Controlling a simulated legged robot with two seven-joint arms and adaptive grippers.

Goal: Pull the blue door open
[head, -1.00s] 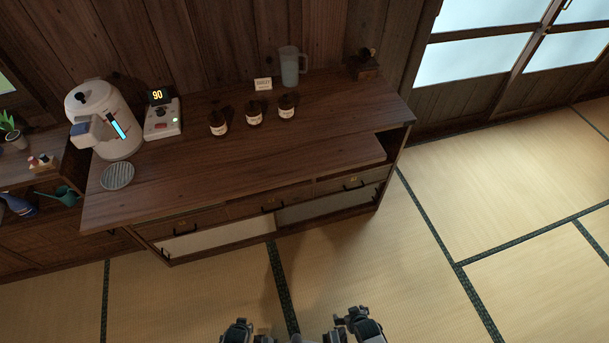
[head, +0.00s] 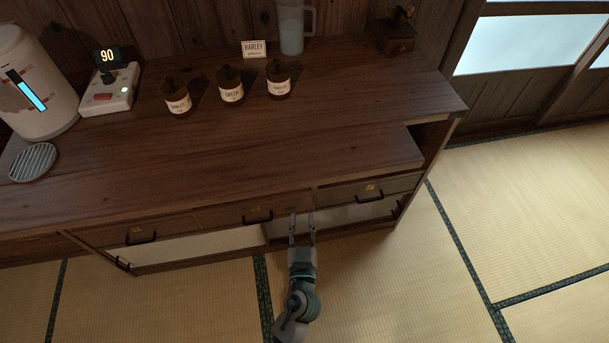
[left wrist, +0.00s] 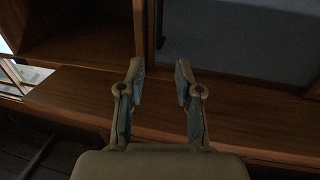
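The blue door looks grey-blue in dim light. It is the right-hand low panel (head: 350,215) of the wooden cabinet, under the right drawer, with a dark handle (head: 396,208) near its right end. My left gripper (head: 302,222) is in front of the door's left part, away from the handle. Its fingers, also in the left wrist view (left wrist: 160,78), are apart with nothing between them. My right gripper is out of view.
The cabinet top (head: 250,150) overhangs the drawers (head: 262,215). A pale panel (head: 200,245) is left of the blue door. Several bottles (head: 230,88), a kettle (head: 35,85) and a scale-like device (head: 108,90) stand on top. Tatami floor (head: 400,290) in front is clear.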

